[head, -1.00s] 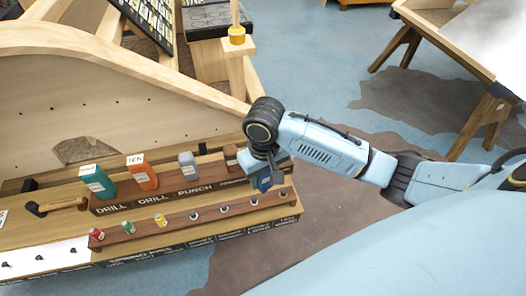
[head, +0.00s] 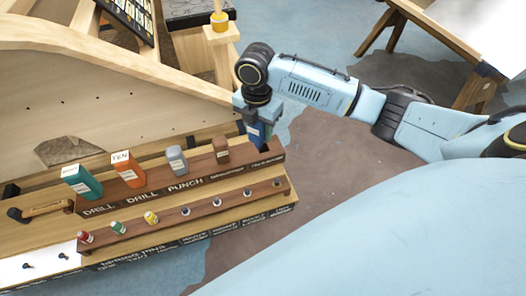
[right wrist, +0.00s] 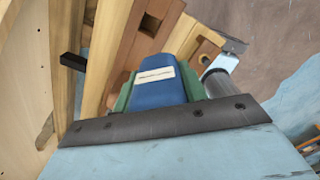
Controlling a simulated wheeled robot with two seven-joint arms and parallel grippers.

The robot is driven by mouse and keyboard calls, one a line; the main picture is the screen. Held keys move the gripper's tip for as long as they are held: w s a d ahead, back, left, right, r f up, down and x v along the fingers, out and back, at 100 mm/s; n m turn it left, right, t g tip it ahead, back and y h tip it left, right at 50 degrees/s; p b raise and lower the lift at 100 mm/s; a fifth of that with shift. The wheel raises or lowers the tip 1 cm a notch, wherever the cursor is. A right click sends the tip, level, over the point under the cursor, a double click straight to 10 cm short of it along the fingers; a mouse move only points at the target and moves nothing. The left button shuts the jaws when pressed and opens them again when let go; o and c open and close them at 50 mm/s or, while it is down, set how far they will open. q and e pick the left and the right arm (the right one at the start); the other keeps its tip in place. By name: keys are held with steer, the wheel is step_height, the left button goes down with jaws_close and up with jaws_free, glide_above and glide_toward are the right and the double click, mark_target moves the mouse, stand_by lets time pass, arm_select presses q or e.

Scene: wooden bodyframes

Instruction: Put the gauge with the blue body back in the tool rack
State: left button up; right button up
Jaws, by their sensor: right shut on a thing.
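My right gripper (head: 257,117) is shut on the gauge with the blue body (head: 254,136), which has a pale label. The gauge is at the right end of the tool rack's back row (head: 228,168), right of a brown tool. In the right wrist view the blue body (right wrist: 155,88) points away from me between greenish sides, with the wooden rack (right wrist: 140,45) beyond it. A square hole (right wrist: 149,24) and a rounder hole show in the wood there. The gauge's lower end is hidden, so I cannot tell whether it touches the rack. My left gripper is out of view.
The back row holds teal (head: 82,182), orange (head: 128,170), grey (head: 177,160) and brown (head: 221,150) tools. The front strip (head: 215,205) holds small red, green and yellow pieces. A wooden post with a yellow-ringed top (head: 219,22) stands behind. Open floor lies to the right.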

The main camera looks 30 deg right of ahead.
steer(key=n, duration=0.2)
steer(key=w+d+n, duration=0.1)
steer(key=n, duration=0.1)
steer(key=shift+w+d+r, duration=0.15)
steer(key=shift+d+r, duration=0.05)
steer(key=shift+r, duration=0.2)
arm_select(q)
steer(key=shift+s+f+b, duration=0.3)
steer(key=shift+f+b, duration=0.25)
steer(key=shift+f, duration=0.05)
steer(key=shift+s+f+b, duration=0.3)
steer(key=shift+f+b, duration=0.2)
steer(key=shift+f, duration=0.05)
arm_select(e)
steer(key=f+n, duration=0.2)
steer(key=f, duration=0.1)
steer(key=w+d+f+n, duration=0.1)
steer(key=f+n, duration=0.1)
steer(key=f, duration=0.1)
steer(key=f+n, duration=0.2)
steer(key=f, duration=0.1)
steer(key=shift+w+d, duration=0.15)
steer(key=shift+d, duration=0.2)
steer(key=shift+f, duration=0.3)
steer(key=o, duration=1.2)
steer(key=shift+c, duration=0.2)
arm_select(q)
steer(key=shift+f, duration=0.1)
